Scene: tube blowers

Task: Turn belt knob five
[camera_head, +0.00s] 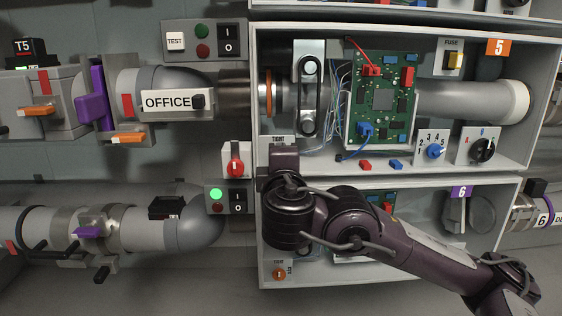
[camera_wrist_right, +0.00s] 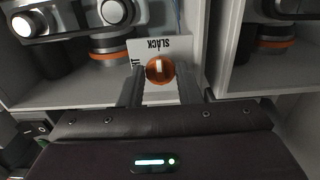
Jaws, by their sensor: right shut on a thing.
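An orange knob (camera_wrist_right: 160,71) with a pale pointer mark sits on a white plate (camera_wrist_right: 146,48) in the right wrist view. The plate reads SLACK, upside down there, with other lettering partly covered. The two fingers of my right gripper (camera_wrist_right: 160,84) are on either side of the knob, shut on it. In the head view my right gripper (camera_head: 283,158) is at the lower left corner of the box with the orange 5 label (camera_head: 501,47). A TIGHT plate (camera_head: 280,139) shows just above it; the knob is hidden there. My left gripper is not in view.
My right arm crosses the lower box, marked 6 (camera_head: 461,192), which has a similar orange knob (camera_head: 279,274). A red switch (camera_head: 235,167) and a panel with a lit green lamp (camera_head: 216,194) are close left. A circuit board (camera_head: 383,100) stands inside box 5.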

